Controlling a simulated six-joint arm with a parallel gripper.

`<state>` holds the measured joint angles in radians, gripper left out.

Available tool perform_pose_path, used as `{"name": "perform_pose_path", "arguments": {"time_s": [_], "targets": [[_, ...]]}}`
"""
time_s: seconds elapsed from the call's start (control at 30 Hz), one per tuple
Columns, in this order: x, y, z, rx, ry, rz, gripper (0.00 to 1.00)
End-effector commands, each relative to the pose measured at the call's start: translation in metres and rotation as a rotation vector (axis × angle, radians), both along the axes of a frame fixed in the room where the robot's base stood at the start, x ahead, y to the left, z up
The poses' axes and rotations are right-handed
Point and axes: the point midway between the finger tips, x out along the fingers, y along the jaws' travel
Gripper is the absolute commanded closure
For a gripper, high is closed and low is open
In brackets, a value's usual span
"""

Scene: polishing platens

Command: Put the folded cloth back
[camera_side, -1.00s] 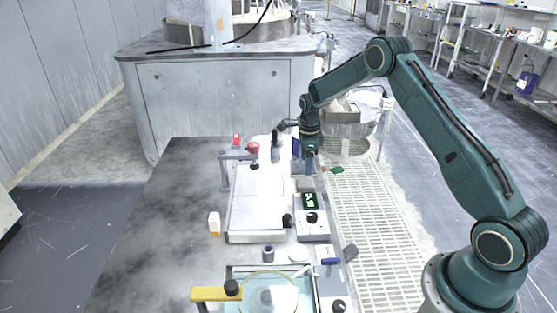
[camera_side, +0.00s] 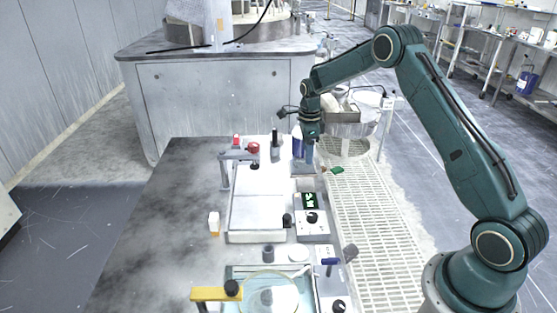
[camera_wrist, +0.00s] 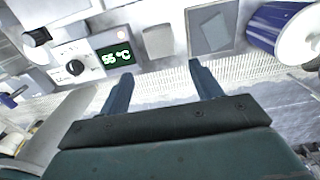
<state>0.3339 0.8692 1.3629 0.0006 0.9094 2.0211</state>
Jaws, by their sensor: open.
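My gripper (camera_side: 309,168) is at the far right of the bench, beside the blue bottle (camera_side: 298,142). In the wrist view its two fingers (camera_wrist: 160,78) are spread apart with nothing between them. A flat grey square (camera_wrist: 208,32), which looks like the folded cloth, lies on a paler surface beyond the fingertips, between the display box and the bottle. I cannot be sure it is cloth. In the side view my gripper hides most of that spot. A small dark green flat piece (camera_side: 337,170) shows at the bench's right edge by the grating.
The blue and white bottle (camera_wrist: 284,30) is close on the right in the wrist view. The display box (camera_wrist: 115,55) with a knob is on the left. A white tray (camera_side: 232,220), a red-knobbed stand (camera_side: 253,149) and a glass dish (camera_side: 270,295) are on the bench. The left bench is clear.

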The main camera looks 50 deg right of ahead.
Motion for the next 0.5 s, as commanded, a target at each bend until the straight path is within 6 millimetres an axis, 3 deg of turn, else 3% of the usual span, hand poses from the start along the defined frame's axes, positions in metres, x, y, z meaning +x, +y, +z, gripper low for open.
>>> {"name": "perform_pose_path", "arguments": {"time_s": [0.27, 0.5], "targets": [[-0.004, 0.008, 0.022, -0.006, -0.018, 0.078, 0.36], [-0.02, 0.032, 0.078, -0.029, -0.061, 0.302, 0.36]]}}
